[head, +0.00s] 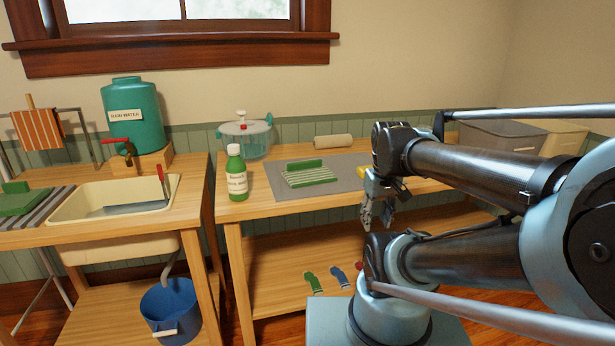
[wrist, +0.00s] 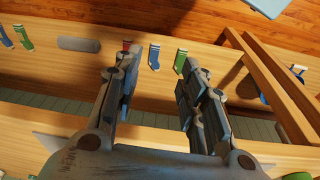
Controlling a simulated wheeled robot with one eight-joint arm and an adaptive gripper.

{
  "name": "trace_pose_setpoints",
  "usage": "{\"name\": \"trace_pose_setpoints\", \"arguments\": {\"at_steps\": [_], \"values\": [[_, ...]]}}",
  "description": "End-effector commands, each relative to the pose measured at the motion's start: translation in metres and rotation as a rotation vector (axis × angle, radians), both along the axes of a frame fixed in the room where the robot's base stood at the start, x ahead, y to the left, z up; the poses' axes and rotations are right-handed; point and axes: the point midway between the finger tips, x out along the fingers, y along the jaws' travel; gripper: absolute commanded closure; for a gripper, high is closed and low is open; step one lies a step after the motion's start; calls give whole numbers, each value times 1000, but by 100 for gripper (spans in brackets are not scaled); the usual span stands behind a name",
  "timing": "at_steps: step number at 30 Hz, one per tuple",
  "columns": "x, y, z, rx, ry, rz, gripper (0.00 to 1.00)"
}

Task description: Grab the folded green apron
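A folded green cloth (head: 18,202) lies on a grey striped surface at the far left, beside the sink. A second green item (head: 308,176), green-and-white striped with a solid green bar along its back, lies on a grey mat on the right-hand table. I cannot tell for sure which is the apron. My gripper (head: 374,216) hangs in front of the right-hand table, right of the mat and apart from both green items. In the wrist view its fingers (wrist: 157,62) are spread with nothing between them in grip.
Left are the sink (head: 92,200) and teal water tank (head: 133,115). Small socks (head: 313,282) lie on the lower shelf; a blue bucket (head: 172,308) sits below.

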Motion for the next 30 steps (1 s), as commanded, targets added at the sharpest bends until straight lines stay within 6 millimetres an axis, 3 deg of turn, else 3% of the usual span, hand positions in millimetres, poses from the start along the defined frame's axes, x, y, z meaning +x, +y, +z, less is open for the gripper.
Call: {"name": "trace_pose_setpoints", "arguments": {"at_steps": [6,15,21,30], "values": [[52,20,63,-40,29,308,62],[128,60,132,-87,66,739,62],[180,96,168,-113,87,1028,62],[254,160,206,-142,112,1449,62]]}}
